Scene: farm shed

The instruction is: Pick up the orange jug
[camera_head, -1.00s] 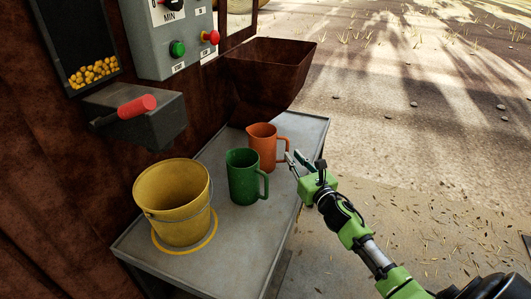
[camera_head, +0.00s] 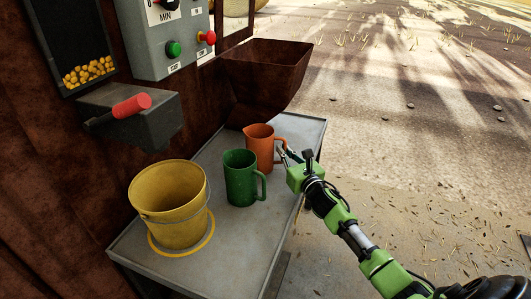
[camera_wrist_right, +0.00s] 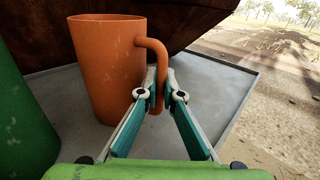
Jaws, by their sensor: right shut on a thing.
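The orange jug (camera_head: 259,146) stands upright on the grey metal table, behind the green jug, with its handle toward the right. My right gripper (camera_head: 284,152) reaches in from the right and is shut on the jug's handle. In the right wrist view the orange jug (camera_wrist_right: 104,65) fills the upper left, and the fingertips of my right gripper (camera_wrist_right: 160,92) close on both sides of the lower part of its handle. My left gripper is not in the frames.
The green jug (camera_head: 240,178) stands close in front of the orange one. A yellow bucket (camera_head: 166,206) stands on a yellow ring at the table's (camera_head: 238,246) near left. A rusty chute (camera_head: 266,72) hangs behind the jugs. A control box (camera_head: 172,38) and red-handled lever (camera_head: 131,106) are at left.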

